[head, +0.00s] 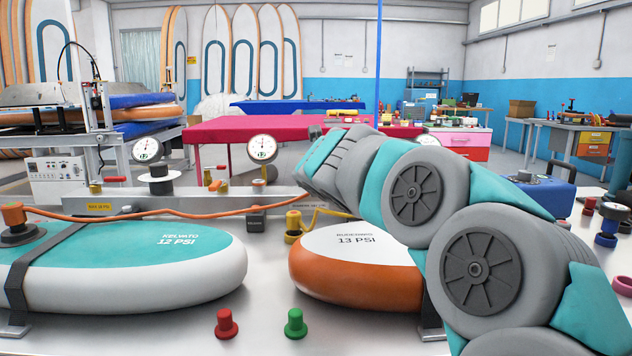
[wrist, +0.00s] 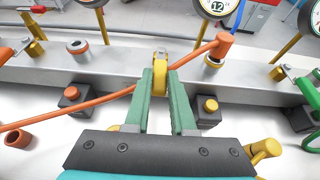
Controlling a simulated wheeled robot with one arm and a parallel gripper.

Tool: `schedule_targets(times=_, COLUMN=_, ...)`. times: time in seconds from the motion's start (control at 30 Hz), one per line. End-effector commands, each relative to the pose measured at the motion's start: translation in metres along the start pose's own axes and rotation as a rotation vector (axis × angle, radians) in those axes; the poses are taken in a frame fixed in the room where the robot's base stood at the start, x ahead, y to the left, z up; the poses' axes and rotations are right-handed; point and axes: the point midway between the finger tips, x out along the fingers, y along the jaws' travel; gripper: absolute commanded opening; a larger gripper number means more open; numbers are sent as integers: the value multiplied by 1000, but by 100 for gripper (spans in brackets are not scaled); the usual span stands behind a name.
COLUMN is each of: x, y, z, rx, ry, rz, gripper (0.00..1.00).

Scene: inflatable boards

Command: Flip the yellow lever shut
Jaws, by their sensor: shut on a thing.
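The yellow lever (wrist: 160,77) stands up from the grey metal manifold bar (wrist: 115,62) in the wrist view. My gripper (wrist: 160,84) has its two green fingers on either side of the lever, shut on it near the fingertips. In the head view my arm's wrist covers the gripper and this lever. The bar (head: 152,206) shows there to the left of my arm, behind the boards.
An orange hose (wrist: 72,108) runs across the bar close to my fingers and ends at an orange fitting (wrist: 222,46). Gauges, including one marked 12 (wrist: 217,6), stand behind. A teal board (head: 150,262) and an orange-white board (head: 345,285) lie in front. Red (head: 227,324) and green (head: 295,324) plugs stand nearby.

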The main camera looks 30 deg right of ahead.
Motion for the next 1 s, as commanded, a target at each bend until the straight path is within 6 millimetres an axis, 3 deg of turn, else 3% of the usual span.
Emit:
schedule_targets(times=0.17, x=0, y=0, z=0, rx=0, ry=0, rz=-1, gripper=0)
schedule_targets(times=0.2, x=0, y=-1, z=0, rx=0, ry=0, rz=-1, gripper=24)
schedule_targets(times=0.47, x=0, y=-1, z=0, rx=1, ry=0, rz=-2, gripper=53)
schedule_targets(times=0.77, x=-1, y=0, z=0, rx=1, ry=0, rz=-2, gripper=54)
schedule_targets(times=1.0, x=-18, y=-1, z=2, rx=3, ry=-3, rz=-1, gripper=54)
